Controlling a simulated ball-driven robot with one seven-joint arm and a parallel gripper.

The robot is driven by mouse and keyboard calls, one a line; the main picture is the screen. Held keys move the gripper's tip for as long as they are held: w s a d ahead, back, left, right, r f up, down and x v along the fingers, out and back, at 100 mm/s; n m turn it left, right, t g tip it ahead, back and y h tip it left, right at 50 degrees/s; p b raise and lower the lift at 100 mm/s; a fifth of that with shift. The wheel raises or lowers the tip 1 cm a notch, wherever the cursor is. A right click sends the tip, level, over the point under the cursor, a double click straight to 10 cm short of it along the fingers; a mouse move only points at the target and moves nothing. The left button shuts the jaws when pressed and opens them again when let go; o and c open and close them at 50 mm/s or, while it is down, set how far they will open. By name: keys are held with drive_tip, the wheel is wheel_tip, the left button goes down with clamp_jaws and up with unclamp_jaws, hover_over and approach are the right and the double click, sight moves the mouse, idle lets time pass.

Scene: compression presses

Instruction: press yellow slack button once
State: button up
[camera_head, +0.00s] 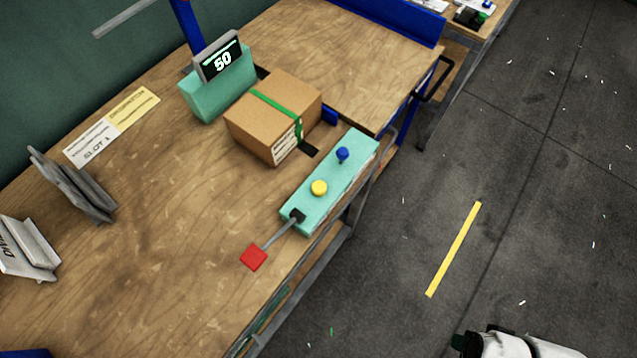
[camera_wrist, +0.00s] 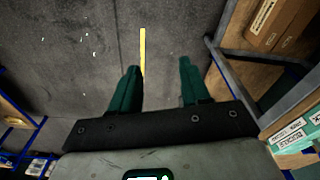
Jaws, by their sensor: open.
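A yellow round button (camera_head: 319,188) sits on top of a teal control box (camera_head: 305,212) at the front edge of the wooden workbench. A blue knob (camera_head: 342,154) stands on the same box beyond it, and a lever with a red square end (camera_head: 253,257) sticks out at its near end. In the wrist view my gripper (camera_wrist: 158,78) is open and empty, its two dark green fingers apart above the grey floor. Part of the teal box (camera_wrist: 300,132), with labels, shows at the right of that view. The yellow button is not visible there.
A strapped cardboard box (camera_head: 270,112) stands behind the control box, beside a teal display unit (camera_head: 222,82) reading 50. Grey dividers (camera_head: 72,185) stand at the left.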

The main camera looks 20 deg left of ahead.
clamp_jaws()
idle(1.4)
